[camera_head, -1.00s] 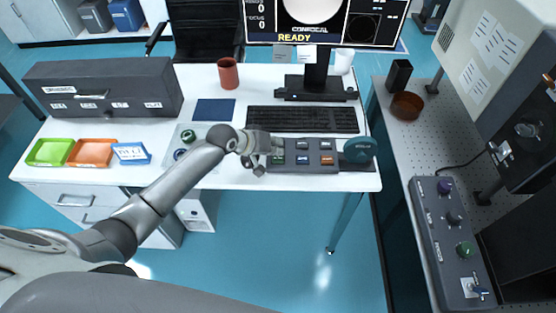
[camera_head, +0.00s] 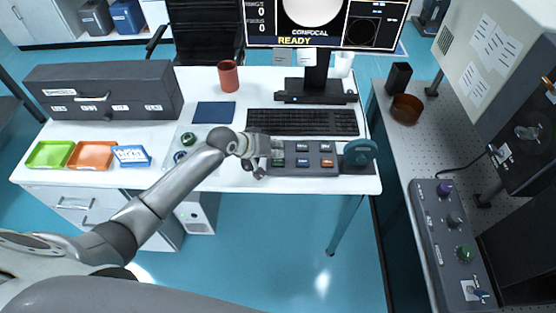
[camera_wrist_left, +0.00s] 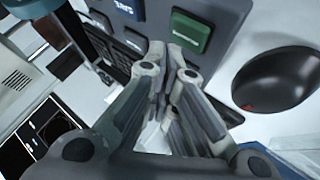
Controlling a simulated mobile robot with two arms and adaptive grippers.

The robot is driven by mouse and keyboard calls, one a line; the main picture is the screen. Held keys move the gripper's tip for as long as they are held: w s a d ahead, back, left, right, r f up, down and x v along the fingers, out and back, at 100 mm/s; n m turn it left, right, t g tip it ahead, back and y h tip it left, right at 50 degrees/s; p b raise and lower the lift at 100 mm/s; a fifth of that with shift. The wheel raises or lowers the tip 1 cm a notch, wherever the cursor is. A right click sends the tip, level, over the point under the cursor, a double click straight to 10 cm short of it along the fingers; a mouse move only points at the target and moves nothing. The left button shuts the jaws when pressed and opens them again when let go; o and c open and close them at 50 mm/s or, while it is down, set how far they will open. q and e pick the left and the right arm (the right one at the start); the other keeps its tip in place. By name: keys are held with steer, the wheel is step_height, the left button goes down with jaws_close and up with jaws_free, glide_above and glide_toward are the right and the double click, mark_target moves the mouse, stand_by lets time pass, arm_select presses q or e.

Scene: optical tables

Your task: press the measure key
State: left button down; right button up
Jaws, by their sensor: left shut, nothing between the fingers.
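The dark key panel (camera_head: 315,152) lies at the front of the white desk, with several small keys in two rows. A green key (camera_head: 278,162) is at its left end, with a blue key and an orange key to its right. In the left wrist view the green key (camera_wrist_left: 187,31) carries a label too small to read. My left gripper (camera_head: 268,152) is shut and empty at the left end of the panel. In the wrist view its fingertips (camera_wrist_left: 170,62) are close to the green key's lower edge; I cannot tell whether they touch.
A black mouse-like object (camera_wrist_left: 278,80) is beside the panel in the wrist view. A keyboard (camera_head: 302,122) lies behind the panel and a teal round knob (camera_head: 360,152) stands at its right. The monitor (camera_head: 315,25) reads READY. Orange (camera_head: 92,155) and green trays sit at the left.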

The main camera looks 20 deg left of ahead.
arm_select(q)
steer(key=shift+f, duration=0.1)
steer(key=shift+f, duration=0.35)
steer(key=shift+f, duration=0.45)
stand_by(0.8)
steer(key=shift+r, duration=0.1)
steer(key=shift+r+p, duration=0.75)
steer(key=shift+p, duration=0.1)
steer(key=shift+r, duration=0.1)
step_height(320, 180, up, 5)
steer(key=p, duration=0.5)
